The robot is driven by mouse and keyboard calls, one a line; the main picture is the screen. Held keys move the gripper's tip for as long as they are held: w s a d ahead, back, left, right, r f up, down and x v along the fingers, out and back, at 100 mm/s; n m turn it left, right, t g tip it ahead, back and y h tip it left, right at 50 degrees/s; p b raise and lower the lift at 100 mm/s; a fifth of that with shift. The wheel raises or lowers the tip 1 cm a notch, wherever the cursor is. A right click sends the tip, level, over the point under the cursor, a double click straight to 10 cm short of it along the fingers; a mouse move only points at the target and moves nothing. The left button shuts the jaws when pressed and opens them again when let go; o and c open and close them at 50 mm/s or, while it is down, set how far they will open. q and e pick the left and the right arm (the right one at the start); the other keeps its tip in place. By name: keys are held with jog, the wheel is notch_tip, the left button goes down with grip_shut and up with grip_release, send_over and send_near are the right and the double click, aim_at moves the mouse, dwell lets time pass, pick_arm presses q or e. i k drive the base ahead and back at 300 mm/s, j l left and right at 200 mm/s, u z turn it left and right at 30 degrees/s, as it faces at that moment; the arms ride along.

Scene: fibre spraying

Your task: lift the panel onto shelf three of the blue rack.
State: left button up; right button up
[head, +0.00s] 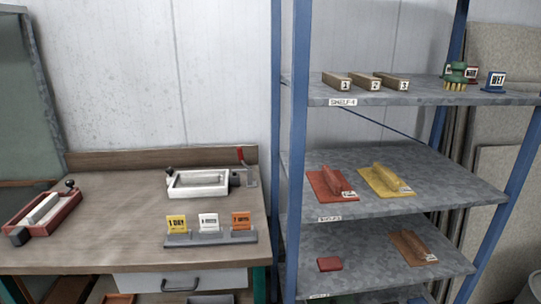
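The blue rack (298,130) stands right of centre with grey shelves. The top visible shelf (440,98) is labelled SHELF-4. The shelf below it (440,195) has a label too small to read surely. On it lie a red flat plate with a bar handle (330,186) and a yellow one (386,180), side by side. A similar brown plate (412,247) lies on the lower shelf (370,275), with a small red block (329,264). I cannot tell which thing is the panel. Neither gripper is in view.
A wooden workbench (110,215) at left holds a red-framed tray (42,218), a white-framed tray (198,184) and a card stand (210,239). Numbered blocks (370,82) and a green brush (456,75) are on SHELF-4. Large grey boards (505,60) lean behind the rack.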

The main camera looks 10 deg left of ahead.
aim_at(214, 180)
jog(key=u, duration=0.3)
jog(key=i+j+u, duration=0.2)
jog(key=u, duration=0.2)
jog(key=i+j+u, duration=0.15)
jog(key=u, duration=0.2)
jog(key=i+u, duration=0.4)
jog(key=k+j, duration=0.05)
jog(key=k, duration=0.05)
